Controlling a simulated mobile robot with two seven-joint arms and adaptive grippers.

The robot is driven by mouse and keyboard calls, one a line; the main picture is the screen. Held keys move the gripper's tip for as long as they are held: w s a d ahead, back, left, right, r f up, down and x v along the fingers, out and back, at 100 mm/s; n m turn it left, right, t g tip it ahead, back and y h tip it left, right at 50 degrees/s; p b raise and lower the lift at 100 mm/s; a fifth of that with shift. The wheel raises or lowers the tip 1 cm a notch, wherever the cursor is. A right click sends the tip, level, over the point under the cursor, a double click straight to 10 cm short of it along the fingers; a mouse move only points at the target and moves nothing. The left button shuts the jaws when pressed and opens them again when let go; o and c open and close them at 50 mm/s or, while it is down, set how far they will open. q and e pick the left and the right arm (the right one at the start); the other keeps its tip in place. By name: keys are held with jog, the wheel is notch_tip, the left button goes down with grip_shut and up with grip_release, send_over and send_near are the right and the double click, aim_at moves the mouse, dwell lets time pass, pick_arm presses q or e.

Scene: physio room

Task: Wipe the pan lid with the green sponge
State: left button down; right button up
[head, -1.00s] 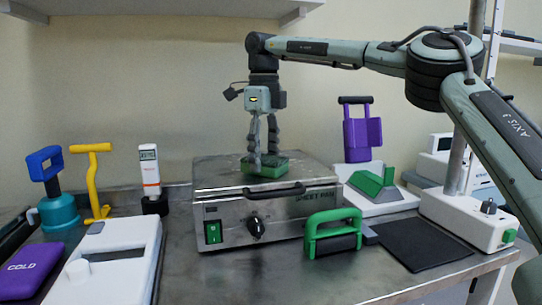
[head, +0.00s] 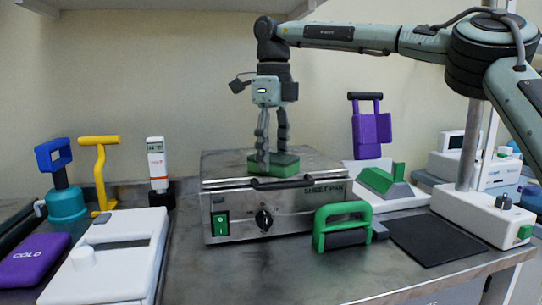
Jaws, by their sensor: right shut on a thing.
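The sheet pan unit, a metal box (head: 228,219) with a green switch and a black knob on its front, stands mid-table. Its flat grey lid (head: 222,167) is closed, with a black handle at the front edge. The green sponge (head: 285,166) is on the lid, near its middle. My right gripper (head: 272,156) points straight down and is shut on the sponge. The sponge's underside meets the lid, as far as I can tell. My left gripper is not in view.
A green-handled roller (head: 342,212) stands close at the unit's front right, beside a black mat (head: 440,244). A purple paddle (head: 371,134) stands behind right. A white device (head: 112,262), purple cold pack (head: 32,260) and yellow-handled tool (head: 100,170) fill the left. A shelf (head: 170,8) hangs above.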

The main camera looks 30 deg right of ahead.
aim_at(279, 162)
jog(key=shift+s+a+b, duration=0.25)
jog(key=shift+s+b, duration=0.05)
jog(key=shift+s, duration=0.75)
jog(key=shift+s+a+f+b, duration=0.1)
jog(key=shift+s+b, duration=0.15)
jog(key=shift+s, duration=0.2)
jog(key=shift+s+a+f+b, duration=0.1)
jog(key=shift+s+b, duration=0.15)
jog(key=shift+s, duration=0.15)
jog(key=shift+s+a+b, duration=0.15)
jog(key=shift+s+b, duration=0.1)
jog(key=shift+s, duration=0.45)
jog(key=shift+s+a+b, duration=0.15)
jog(key=shift+s+b, duration=0.1)
jog(key=shift+s, duration=0.45)
jog(key=shift+s+a+b, duration=0.2)
jog(key=shift+s+b, duration=0.05)
jog(key=shift+s, duration=0.6)
jog(key=shift+s+a+b, duration=0.25)
jog(key=shift+s, duration=0.65)
jog(key=shift+s+a+b, duration=0.2)
jog(key=shift+s+b, duration=0.05)
jog(key=shift+s, duration=0.6)
